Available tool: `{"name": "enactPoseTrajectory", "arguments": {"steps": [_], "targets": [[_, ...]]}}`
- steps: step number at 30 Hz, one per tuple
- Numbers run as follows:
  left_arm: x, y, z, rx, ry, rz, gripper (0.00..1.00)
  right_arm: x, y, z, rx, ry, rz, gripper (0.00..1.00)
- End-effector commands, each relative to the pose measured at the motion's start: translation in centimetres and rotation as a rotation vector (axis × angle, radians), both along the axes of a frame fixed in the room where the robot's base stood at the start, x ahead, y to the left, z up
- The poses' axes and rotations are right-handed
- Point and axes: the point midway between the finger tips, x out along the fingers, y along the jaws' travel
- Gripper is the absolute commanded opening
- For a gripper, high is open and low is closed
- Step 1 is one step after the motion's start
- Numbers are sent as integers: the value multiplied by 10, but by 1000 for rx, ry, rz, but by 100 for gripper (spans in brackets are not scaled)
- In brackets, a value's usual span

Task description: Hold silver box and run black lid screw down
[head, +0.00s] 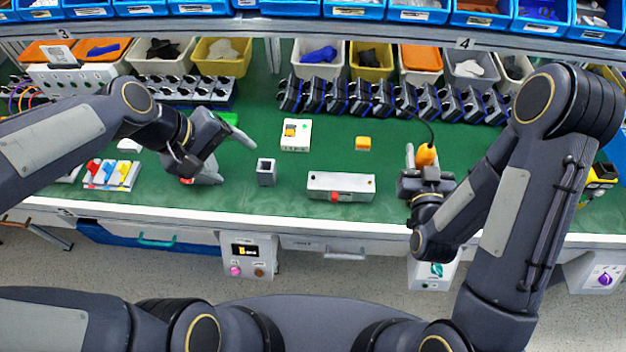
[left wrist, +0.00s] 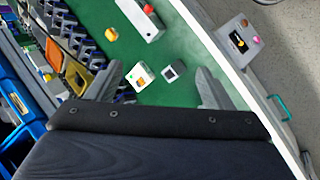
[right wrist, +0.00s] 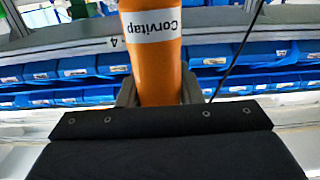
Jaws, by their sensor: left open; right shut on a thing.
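A small silver-grey box (head: 266,171) with a dark square top stands on the green table, left of centre. It also shows in the left wrist view (left wrist: 174,71); I cannot tell whether the dark top is the black lid, and no screw can be made out. My left gripper (head: 222,152) is open and empty, left of the box and apart from it. My right gripper (head: 426,165) is shut on an orange screwdriver (head: 427,154), which has a black cord. In the right wrist view, its body (right wrist: 152,60) reads "Corvitap".
A long silver bar-shaped box (head: 341,187) with a red button lies right of the small box. A white box (head: 296,135) with a yellow switch and a yellow block (head: 363,143) stand behind. Black units (head: 400,100) and bins line the back.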

Motion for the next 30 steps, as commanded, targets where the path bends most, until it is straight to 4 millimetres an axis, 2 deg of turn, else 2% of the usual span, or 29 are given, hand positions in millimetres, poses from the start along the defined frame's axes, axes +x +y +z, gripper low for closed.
{"name": "enactPoseTrajectory", "arguments": {"steps": [1,6,11,15,18,22,25,30], "targets": [[16,-5,-15,-28,52,36,75,0,0,-5,0,-3,0,0],[65,-25,-56,-122,219,187,75,0,0,-15,0,-3,0,0],[106,-48,-108,-198,384,336,75,0,0,-24,0,-3,0,0],[133,-70,-161,-254,529,467,75,0,0,-31,0,-3,0,0],[146,-85,-194,-283,618,549,75,0,0,-35,0,-3,0,0],[154,-99,-227,-305,700,626,75,0,0,-38,0,-3,0,0],[158,-105,-241,-315,737,663,75,0,0,-39,0,-3,0,0],[159,-110,-252,-319,758,684,75,0,0,-41,0,-3,0,0]]}}
